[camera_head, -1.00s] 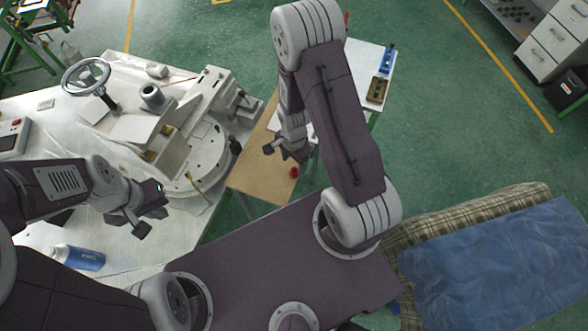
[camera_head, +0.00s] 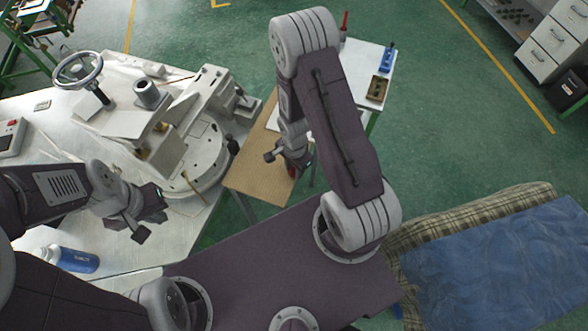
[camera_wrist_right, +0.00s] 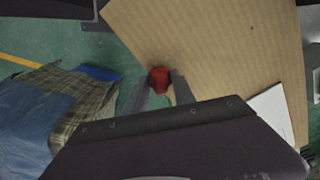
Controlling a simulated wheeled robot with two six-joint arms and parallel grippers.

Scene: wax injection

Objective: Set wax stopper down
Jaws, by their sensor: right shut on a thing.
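The red wax stopper (camera_wrist_right: 160,80) shows between the two fingers of my right gripper (camera_wrist_right: 160,88) in the right wrist view. The gripper is shut on it. In the head view my right gripper (camera_head: 291,166) is over the near right edge of the brown tabletop (camera_head: 250,178), and the stopper (camera_head: 293,173) is mostly hidden by the fingers. I cannot tell whether the stopper touches the tabletop. My left gripper (camera_head: 146,228) is over the white machine table, holding nothing that I can see; its finger gap is unclear.
The white machine (camera_head: 185,140) with a handwheel (camera_head: 78,70) stands left of the brown tabletop. A blue bottle (camera_head: 72,260) lies on the machine table. A white table (camera_head: 362,65) at the back holds small items. A blue cloth (camera_head: 500,265) covers a surface at right. Most of the brown tabletop is clear.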

